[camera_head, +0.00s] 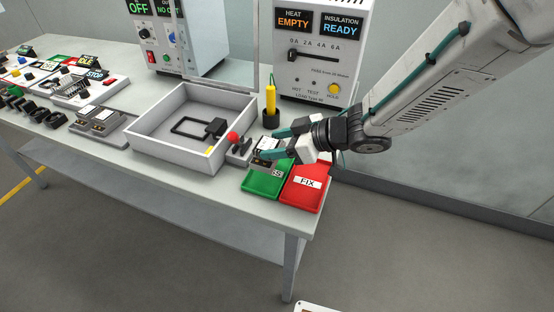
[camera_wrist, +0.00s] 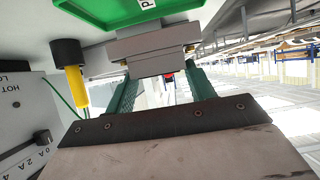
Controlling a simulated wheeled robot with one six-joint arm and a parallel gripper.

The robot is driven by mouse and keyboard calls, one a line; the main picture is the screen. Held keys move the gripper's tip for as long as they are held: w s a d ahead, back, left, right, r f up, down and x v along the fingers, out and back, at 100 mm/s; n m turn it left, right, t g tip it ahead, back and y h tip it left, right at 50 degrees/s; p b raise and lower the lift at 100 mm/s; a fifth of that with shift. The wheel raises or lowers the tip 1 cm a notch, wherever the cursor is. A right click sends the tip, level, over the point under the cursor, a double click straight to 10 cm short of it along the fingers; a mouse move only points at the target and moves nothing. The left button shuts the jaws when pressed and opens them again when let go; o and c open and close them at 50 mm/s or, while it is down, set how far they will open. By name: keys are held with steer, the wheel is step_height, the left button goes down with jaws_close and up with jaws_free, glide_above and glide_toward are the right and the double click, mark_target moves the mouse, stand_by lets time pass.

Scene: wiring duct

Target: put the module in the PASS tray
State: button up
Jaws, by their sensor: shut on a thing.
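My gripper (camera_head: 281,143) is at the right end of the table, shut on the module. The module (camera_wrist: 150,52) is a grey block with small brass-coloured contacts, held between the green fingers in the wrist view. In the head view the module (camera_head: 266,147) has a white top and sits over the back part of the green PASS tray (camera_head: 262,186), hiding part of its label. The green tray also shows at the top of the wrist view (camera_wrist: 120,22). I cannot tell whether the module touches the tray.
The red FIX tray (camera_head: 310,197) lies right beside the green one. A white open box (camera_head: 160,146) with a dark frame inside stands to the left, with a red-knobbed lever (camera_head: 234,137) at its side. A yellow-handled tool (camera_head: 270,99) stands in a black holder behind, before the INSULATION tester (camera_head: 318,70).

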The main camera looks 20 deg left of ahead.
steer(key=shift+f, duration=2.35)
steer(key=shift+f, duration=0.15)
steer(key=o, duration=1.2)
steer(key=shift+c, duration=0.2)
steer(key=shift+d+r, duration=0.15)
steer(key=shift+r, duration=0.1)
steer(key=v, duration=1.1)
steer(key=shift+d, duration=0.3)
